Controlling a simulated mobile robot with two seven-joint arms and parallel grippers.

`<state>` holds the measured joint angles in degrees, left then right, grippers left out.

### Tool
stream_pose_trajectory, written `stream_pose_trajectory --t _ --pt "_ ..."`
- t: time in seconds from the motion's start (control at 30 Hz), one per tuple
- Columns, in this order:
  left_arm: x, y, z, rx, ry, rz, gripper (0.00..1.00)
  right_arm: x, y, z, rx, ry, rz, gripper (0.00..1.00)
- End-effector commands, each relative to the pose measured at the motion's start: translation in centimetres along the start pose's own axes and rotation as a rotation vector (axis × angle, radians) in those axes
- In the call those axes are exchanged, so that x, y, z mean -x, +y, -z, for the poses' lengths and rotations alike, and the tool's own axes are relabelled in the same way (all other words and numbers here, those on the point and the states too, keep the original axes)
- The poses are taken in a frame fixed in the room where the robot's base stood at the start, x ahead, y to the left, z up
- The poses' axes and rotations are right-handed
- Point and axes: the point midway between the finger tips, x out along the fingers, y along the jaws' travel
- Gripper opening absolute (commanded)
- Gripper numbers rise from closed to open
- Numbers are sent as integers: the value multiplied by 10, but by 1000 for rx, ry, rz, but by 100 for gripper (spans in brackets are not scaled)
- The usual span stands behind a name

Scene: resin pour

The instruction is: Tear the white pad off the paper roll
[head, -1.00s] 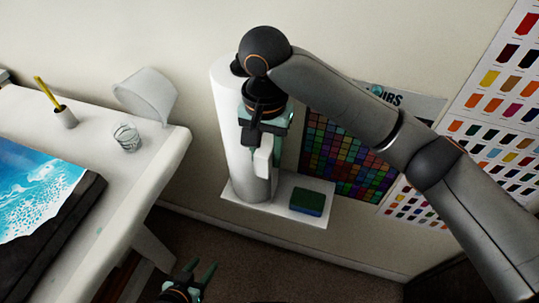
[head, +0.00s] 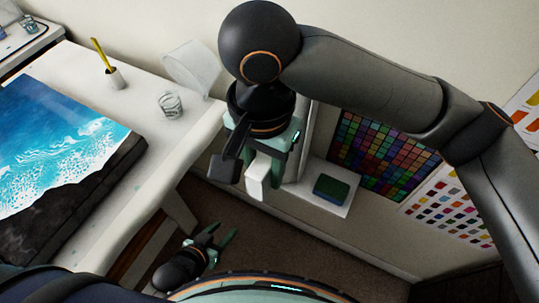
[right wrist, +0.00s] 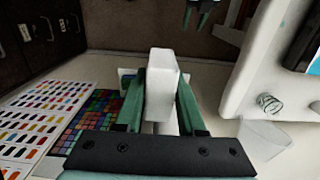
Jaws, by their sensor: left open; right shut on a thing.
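The white pad (head: 257,177) is a small white block between the teal fingers of my right gripper (head: 268,160), which is shut on it. In the right wrist view the pad (right wrist: 162,80) stands between both fingers. The paper roll is largely hidden behind my right gripper and arm in the head view; a pale upright strip (head: 318,135) beside them seems to be part of it. The pad looks nearer to me than the roll, but I cannot see whether any paper still joins them. My left gripper (head: 217,240) is open and empty, low beside the table.
A white shelf (head: 336,206) by the wall holds a green and blue block (head: 331,189). Floor between is clear.

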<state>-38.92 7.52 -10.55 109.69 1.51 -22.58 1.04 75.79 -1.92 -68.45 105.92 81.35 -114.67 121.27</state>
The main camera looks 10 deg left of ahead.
Motion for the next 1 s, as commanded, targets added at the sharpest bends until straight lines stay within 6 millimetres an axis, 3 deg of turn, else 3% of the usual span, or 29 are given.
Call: stream_pose_trajectory --t 1.0 --pt "8 1 9 0 0 0 50 10 0 -40 3 -1 0 0"
